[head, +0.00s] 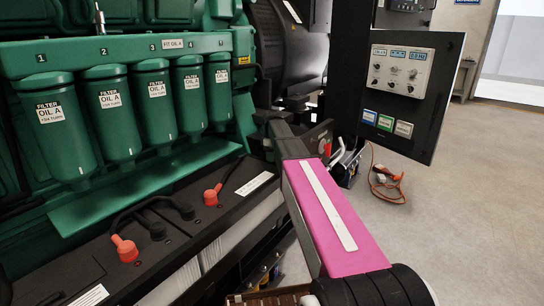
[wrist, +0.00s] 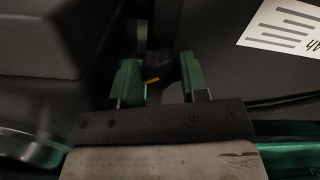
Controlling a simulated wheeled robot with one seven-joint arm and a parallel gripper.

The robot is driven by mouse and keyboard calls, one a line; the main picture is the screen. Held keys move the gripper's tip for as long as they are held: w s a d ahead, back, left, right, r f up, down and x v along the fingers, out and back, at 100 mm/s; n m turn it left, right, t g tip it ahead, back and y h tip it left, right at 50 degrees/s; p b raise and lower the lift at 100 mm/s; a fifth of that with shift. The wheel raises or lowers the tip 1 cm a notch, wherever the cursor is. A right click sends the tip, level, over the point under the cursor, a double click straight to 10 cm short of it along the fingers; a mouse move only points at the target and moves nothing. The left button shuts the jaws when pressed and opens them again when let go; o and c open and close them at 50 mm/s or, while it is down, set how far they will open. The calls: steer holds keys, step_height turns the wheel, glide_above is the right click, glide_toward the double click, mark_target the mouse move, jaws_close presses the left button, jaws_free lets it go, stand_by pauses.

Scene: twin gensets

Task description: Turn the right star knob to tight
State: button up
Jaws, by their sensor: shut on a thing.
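In the wrist view my gripper (wrist: 160,70) has its two green fingers on either side of a small dark knob (wrist: 160,76) with a yellow mark. It is shut on this knob, which I take to be the star knob. The knob's star outline is too dark to make out, and its tight mark cannot be read. In the head view my pink arm reaches forward beside the engine, and the fingertips and the knob are hidden from there.
Green oil filters (head: 115,110) line the engine at left. Black batteries (head: 190,215) with red terminal caps stand below. A control panel (head: 405,85) hangs at right. An orange-corded tool (head: 387,175) lies on the open floor. A white label (wrist: 290,27) shows in the wrist view.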

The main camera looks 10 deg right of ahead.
steer(key=shift+m, duration=0.3)
steer(key=m, duration=1.2)
steer(key=shift+s+a+m, duration=0.1)
steer(key=shift+a+m, duration=0.05)
steer(key=shift+m, duration=0.15)
steer(key=m, duration=0.6)
steer(key=shift+a, duration=0.1)
steer(key=m, duration=0.5)
steer(key=shift+m, duration=0.4)
steer(key=shift+a, duration=0.1)
steer(key=o, duration=0.6)
steer(key=shift+o, duration=0.2)
